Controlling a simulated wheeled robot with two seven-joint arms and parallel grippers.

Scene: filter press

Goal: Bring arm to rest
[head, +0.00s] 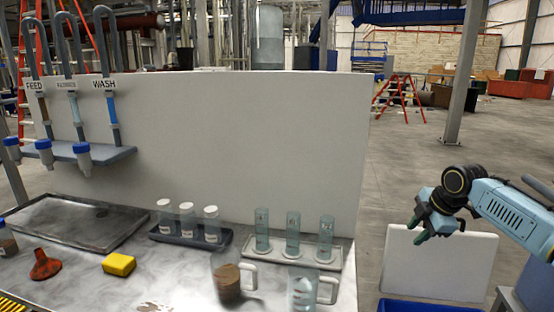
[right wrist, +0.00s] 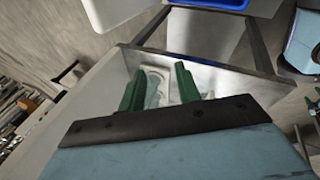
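My right arm (head: 505,205) comes in from the right edge in the head view. Its gripper (head: 424,226) hangs in the air to the right of the bench, clear of everything on it. In the right wrist view the two green fingers of this gripper (right wrist: 159,88) stand apart with nothing between them. Beyond them, part of the bench top with glassware on it shows far off. My left arm and left gripper are not in view.
A blue bin (head: 430,306) stands below my right gripper.

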